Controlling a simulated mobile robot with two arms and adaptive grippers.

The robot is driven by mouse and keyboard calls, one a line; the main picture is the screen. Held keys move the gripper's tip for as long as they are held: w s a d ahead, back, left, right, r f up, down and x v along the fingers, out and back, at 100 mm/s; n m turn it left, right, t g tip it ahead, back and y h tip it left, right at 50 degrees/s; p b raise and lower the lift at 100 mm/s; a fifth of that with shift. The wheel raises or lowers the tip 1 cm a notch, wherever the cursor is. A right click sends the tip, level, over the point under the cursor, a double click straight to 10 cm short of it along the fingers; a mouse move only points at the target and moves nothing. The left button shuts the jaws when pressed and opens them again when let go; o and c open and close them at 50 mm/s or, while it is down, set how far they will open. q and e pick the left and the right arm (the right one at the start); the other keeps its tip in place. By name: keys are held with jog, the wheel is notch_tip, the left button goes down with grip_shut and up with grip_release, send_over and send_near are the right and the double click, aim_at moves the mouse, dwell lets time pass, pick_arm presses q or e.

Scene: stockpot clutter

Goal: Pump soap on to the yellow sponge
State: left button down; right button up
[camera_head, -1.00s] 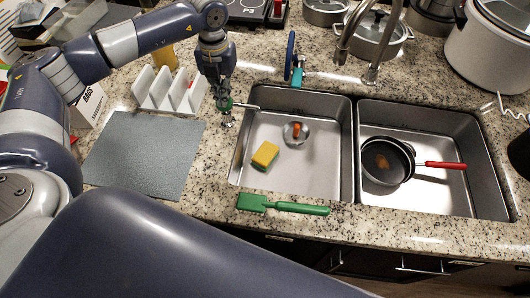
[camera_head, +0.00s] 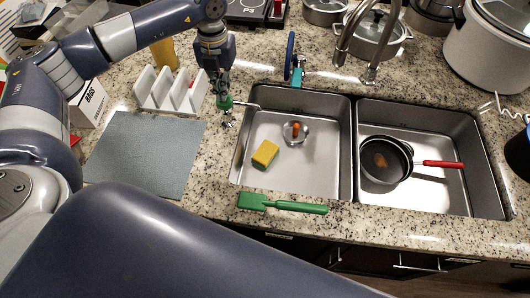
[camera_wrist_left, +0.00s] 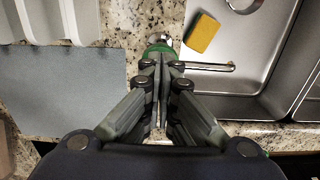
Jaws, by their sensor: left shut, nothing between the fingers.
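The yellow sponge (camera_head: 265,153) with a green underside lies in the left sink basin (camera_head: 318,178), toward its left side. It also shows at upper right in the left wrist view (camera_wrist_left: 202,34). The soap pump (camera_head: 225,102) stands on the counter left of that basin. Its green collar shows, and its thin metal spout (camera_wrist_left: 208,67) reaches right over the basin's edge. My left gripper (camera_head: 222,91) is shut and empty, pointing down at the pump's top. In the left wrist view, the fingertips (camera_wrist_left: 160,64) overlap the green part; contact cannot be told. My right gripper is out of view.
A metal lid with an orange knob (camera_head: 295,132) lies beside the sponge. A black pan (camera_head: 385,162) is in the right basin. A green scraper (camera_head: 282,206) lies along the front edge. A white rack (camera_head: 172,91) and grey mat (camera_head: 145,155) are left of the pump.

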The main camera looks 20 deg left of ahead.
pick_arm(q)
jog(key=shift+r, duration=0.15)
notch_tip(320, 180, up, 6)
jog(key=p, duration=0.3)
dwell(0.6)
